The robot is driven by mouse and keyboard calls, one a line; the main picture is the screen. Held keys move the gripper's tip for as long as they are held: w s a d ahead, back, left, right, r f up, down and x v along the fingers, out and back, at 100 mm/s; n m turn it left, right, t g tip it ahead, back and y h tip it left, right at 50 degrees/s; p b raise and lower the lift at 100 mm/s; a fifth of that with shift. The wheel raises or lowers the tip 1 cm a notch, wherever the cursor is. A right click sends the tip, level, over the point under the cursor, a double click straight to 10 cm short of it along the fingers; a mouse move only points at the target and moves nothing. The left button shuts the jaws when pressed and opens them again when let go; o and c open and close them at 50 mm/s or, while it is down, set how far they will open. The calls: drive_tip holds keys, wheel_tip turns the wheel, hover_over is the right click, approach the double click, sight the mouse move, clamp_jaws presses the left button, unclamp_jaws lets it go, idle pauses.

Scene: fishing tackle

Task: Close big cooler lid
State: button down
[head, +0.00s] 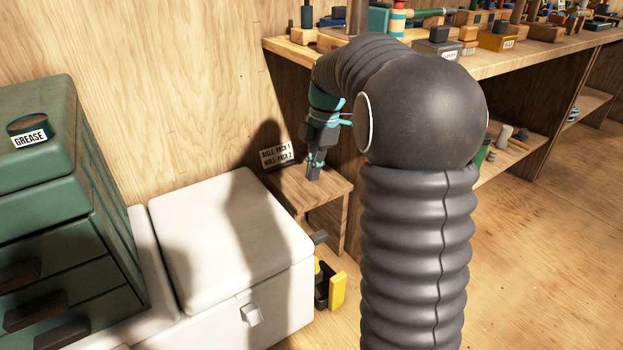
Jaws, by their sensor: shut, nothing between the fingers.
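A white cooler (282,308) stands on the floor at the lower middle of the head view. Its white lid (225,235) lies flat on top and looks closed. A small latch (251,314) is on its front. My gripper (314,172) is shut and empty. It points down above a small wooden stand, behind and to the right of the lid, apart from the cooler. My arm's shadow falls across the lid.
The small wooden stand (325,192) holds labelled packs (275,155). A yellow item (337,291) is right of the cooler. A crowded workbench (485,62) is behind; floor at right is clear.

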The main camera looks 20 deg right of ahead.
drive_tip(key=r, duration=0.4)
drive_tip(key=shift+w+d+r, duration=0.1)
drive_tip(key=shift+d+r, duration=0.2)
drive_tip(key=shift+d, duration=0.1)
drive_tip(key=s+f+m+t+h, duration=0.1)
drive_tip(key=s+f+m, duration=0.45)
drive_tip(key=m, duration=0.95)
drive_tip(key=s+a+r+m+t, duration=0.1)
drive_tip(key=s+a+m, duration=0.1)
drive_tip(key=s, duration=0.5)
drive_tip(key=s+a+r+m+t+p, duration=0.1)
drive_tip(key=s+a+m+t, duration=0.1)
drive_tip(key=s, duration=0.5)
drive_tip(key=s+a+r+m+t+h, duration=0.1)
drive_tip(key=s+a+r+t, duration=0.1)
drive_tip(key=s+a, duration=0.2)
drive_tip(key=shift+s+m, duration=0.4)
drive_tip(key=shift+s, duration=1.45)
